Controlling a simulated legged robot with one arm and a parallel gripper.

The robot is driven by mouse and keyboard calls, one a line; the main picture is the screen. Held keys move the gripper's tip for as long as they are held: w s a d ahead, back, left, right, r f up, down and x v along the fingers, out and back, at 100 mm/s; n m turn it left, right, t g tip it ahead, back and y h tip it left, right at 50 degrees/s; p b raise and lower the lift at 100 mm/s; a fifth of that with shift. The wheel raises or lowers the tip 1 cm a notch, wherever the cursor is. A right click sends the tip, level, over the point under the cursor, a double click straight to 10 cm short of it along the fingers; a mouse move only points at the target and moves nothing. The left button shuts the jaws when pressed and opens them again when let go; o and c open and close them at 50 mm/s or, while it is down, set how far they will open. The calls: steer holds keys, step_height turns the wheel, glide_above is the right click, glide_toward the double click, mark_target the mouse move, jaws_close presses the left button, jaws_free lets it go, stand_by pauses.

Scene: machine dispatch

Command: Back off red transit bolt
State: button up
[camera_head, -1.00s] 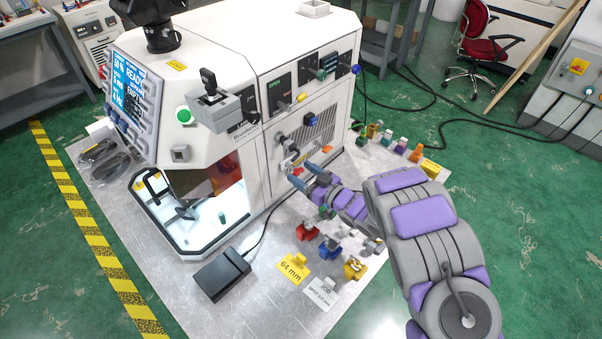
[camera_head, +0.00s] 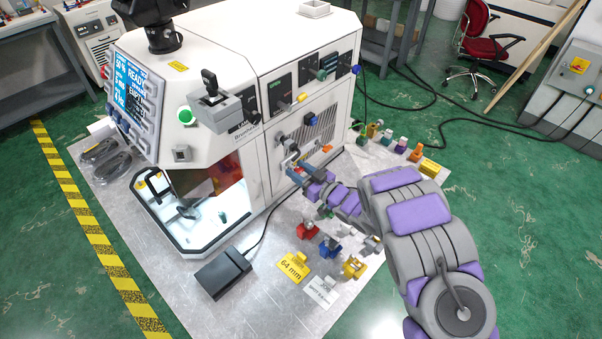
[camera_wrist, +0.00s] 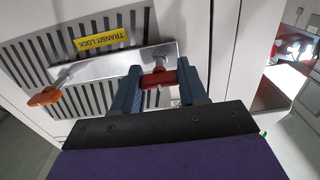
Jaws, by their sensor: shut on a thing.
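The red transit bolt (camera_wrist: 158,78) sits at one end of a metal bar (camera_wrist: 112,66) on the machine's vented side, in the wrist view. My gripper (camera_wrist: 160,84) is shut on the red bolt's handle, with one blue-grey finger on each side. In the head view my gripper (camera_head: 297,170) reaches the lower side panel of the white machine (camera_head: 215,50), and the bolt is mostly hidden there. A yellow "TRANSIT LOCK" label (camera_wrist: 102,39) is fixed beside the bar. An orange handle (camera_wrist: 45,96) is at the bar's other end.
Red (camera_head: 307,230), blue (camera_head: 329,247) and yellow (camera_head: 354,267) small parts stand on the grey mat near my arm. A yellow "64 mm" card (camera_head: 292,267) and a black box (camera_head: 222,273) lie in front. More small coloured parts stand at the right edge.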

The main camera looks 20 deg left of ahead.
steer(key=n+b, duration=0.1)
steer(key=b, duration=0.1)
steer(key=shift+f+n+b, duration=0.2)
steer(key=shift+n+b, duration=0.1)
steer(key=n+b, duration=0.3)
steer(key=shift+r+b, duration=0.15)
steer(key=shift+b, duration=0.2)
steer(key=shift+r, duration=0.1)
steer(key=shift+n, duration=0.4)
steer(key=n, duration=0.4)
steer(key=shift+a+n, duration=0.1)
steer(key=shift+n, duration=0.2)
